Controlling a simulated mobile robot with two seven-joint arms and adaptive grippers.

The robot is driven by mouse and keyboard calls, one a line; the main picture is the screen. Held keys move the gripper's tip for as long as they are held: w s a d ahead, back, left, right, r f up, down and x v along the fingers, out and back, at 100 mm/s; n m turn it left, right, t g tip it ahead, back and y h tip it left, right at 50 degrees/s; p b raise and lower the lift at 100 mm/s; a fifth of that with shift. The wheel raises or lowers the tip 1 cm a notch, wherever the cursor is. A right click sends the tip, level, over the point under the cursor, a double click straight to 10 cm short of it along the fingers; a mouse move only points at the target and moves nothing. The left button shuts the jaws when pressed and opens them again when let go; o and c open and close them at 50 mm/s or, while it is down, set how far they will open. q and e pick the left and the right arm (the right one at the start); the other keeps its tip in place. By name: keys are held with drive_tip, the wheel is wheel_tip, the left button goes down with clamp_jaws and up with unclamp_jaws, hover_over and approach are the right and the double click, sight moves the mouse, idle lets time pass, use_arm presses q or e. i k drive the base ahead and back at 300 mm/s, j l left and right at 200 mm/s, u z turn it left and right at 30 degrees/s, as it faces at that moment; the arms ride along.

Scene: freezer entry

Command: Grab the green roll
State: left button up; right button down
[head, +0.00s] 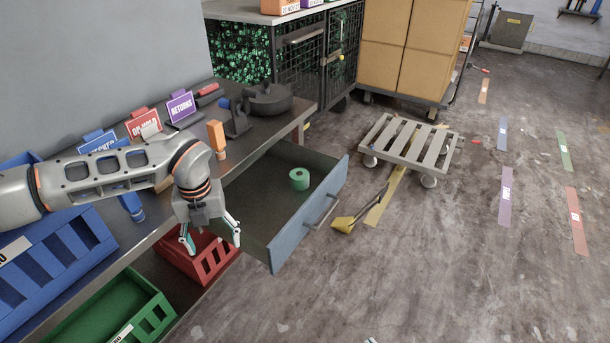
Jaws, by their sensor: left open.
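The green roll (299,179) lies in the open drawer (284,239), near the middle of its floor, with its round hole facing up. The drawer is pulled out from under the workbench. My left gripper (211,241) points down with its fingers apart and empty. It is to the left of the drawer in the picture, in front of the bench edge and above the red crate. A gap separates it from the roll. My right gripper is not in view.
A red crate (190,262) and a green crate (140,318) sit below the bench, a blue crate (58,262) at left. Signs and a dark tape dispenser stand on the bench (247,148). A slatted dolly (408,143) and a yellow-headed tool (343,224) are on the floor; the right floor is mostly clear.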

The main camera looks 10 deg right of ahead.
sight(299, 177)
drive_tip(key=i+l, duration=1.05)
drive_tip(key=l, duration=0.2)
